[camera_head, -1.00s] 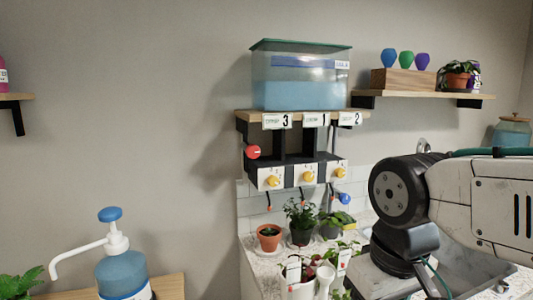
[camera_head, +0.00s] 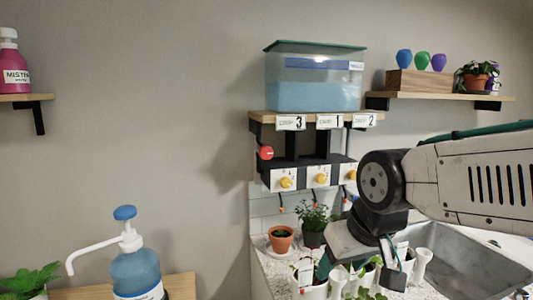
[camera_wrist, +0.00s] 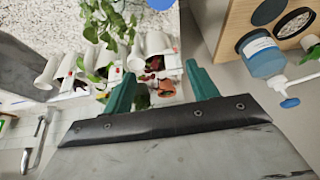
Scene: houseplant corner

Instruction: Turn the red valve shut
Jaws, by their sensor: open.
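The red valve (camera_head: 266,153) is a small round red knob with a pale mark on its face. It sits at the left side of the black rack, under the shelf that bears the water tank (camera_head: 315,85). I do not make it out in the wrist view. My gripper (camera_wrist: 160,72) is open and empty, its two green fingers spread, and points down toward the potted plants. In the head view my gripper (camera_head: 330,268) hangs lower and to the right of the red valve, well apart from it. One finger is hard to see there.
Three yellow knobs, one of them the left knob (camera_head: 285,183), line the panel under the shelf. Potted plants, including a terracotta pot (camera_head: 280,239), crowd the counter below. A pump bottle (camera_head: 136,268) stands at lower left. The wall left of the valve is clear.

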